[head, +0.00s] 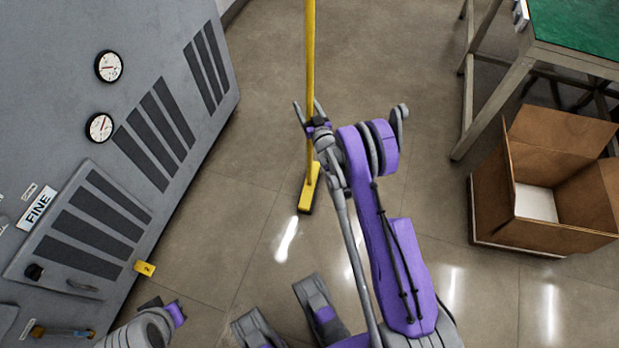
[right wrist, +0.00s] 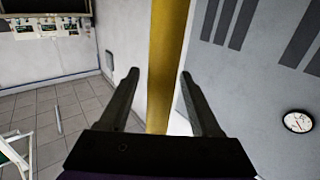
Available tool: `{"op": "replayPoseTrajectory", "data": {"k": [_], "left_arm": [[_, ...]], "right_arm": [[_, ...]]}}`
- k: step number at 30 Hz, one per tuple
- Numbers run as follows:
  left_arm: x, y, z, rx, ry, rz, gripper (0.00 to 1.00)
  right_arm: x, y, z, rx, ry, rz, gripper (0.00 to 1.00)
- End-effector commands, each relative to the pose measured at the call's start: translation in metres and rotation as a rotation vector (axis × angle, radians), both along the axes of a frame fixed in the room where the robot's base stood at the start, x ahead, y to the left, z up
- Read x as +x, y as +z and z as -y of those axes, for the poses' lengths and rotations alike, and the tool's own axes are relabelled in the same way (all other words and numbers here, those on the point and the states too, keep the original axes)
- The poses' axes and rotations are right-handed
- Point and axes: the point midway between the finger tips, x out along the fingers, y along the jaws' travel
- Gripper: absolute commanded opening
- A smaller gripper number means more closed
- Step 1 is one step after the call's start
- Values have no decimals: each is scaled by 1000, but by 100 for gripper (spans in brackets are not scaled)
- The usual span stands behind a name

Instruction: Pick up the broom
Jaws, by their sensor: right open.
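A yellow broom (head: 310,60) stands about upright on the floor in the head view, its yellow head (head: 309,190) at the bottom and its top out of the picture. My right gripper (head: 306,110) is at the lower part of the handle. In the right wrist view the handle (right wrist: 167,65) rises between the two open fingers (right wrist: 157,75), with a gap on both sides. My left gripper does not show clearly; only part of my left arm is at the bottom left of the head view.
A grey machine cabinet (head: 75,120) with gauges and vents stands on the left. An open cardboard box (head: 490,200) sits on the floor at the right, below a green-topped table (head: 580,25). The floor around the broom head is clear.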

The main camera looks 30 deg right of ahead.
Motion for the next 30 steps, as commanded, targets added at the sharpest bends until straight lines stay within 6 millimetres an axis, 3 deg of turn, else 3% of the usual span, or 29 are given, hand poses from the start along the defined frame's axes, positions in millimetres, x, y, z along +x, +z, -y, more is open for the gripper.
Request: {"op": "replayPoseTrajectory", "data": {"k": [7, 18, 30], "left_arm": [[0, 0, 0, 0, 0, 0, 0], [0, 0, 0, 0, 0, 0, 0], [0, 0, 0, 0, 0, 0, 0]], "right_arm": [[2, 0, 0, 0, 0, 0, 64], [2, 0, 0, 0, 0, 0, 0], [2, 1, 0, 0, 1, 2, 0]]}}
